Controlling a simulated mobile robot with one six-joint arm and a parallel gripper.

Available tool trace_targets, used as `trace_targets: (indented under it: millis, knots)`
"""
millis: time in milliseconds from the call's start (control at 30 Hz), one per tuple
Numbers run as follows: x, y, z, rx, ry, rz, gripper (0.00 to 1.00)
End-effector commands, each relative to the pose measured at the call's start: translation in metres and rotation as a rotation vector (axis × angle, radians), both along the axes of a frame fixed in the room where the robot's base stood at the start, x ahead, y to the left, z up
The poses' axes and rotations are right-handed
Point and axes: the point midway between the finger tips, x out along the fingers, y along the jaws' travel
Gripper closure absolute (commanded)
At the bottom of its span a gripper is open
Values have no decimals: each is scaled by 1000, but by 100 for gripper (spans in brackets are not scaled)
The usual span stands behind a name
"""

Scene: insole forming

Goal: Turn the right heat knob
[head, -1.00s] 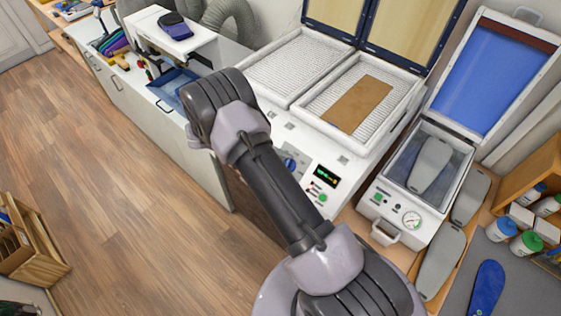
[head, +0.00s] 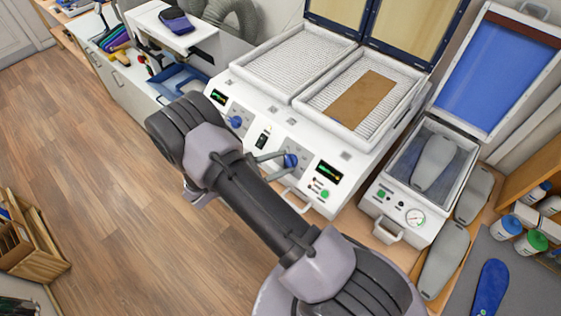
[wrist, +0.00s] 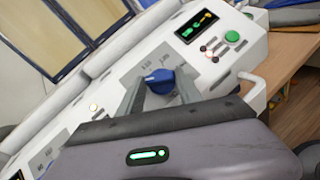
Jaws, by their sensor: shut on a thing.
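The right heat knob (head: 290,160) is blue and sits on the sloped front panel of the white heating unit, left of a dark display. It also shows in the wrist view (wrist: 160,80), where its pointer part stands between my two grey fingers. My gripper (head: 284,157) reaches the panel and is shut on this knob; the fingers flank it on both sides. The left heat knob (head: 236,122) is also blue and stands free farther left on the same panel.
A green button (head: 325,194) and a display (head: 329,172) lie just right of the knob. A white handle (head: 292,198) sticks out below. A tan sheet (head: 362,99) lies on the right heating bed. A vacuum press (head: 400,201) stands to the right.

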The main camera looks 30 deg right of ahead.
Motion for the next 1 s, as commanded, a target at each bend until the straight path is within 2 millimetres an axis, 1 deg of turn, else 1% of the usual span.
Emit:
trace_targets:
  millis: [200,500,800,1000]
  knots:
    - [-4,0,-1,-45,123,145,99]
    - [-7,-1,-1,-93,254,301,99]
    - [-9,-1,-1,-118,325,387,99]
    - [-9,-1,-1,-125,340,405,99]
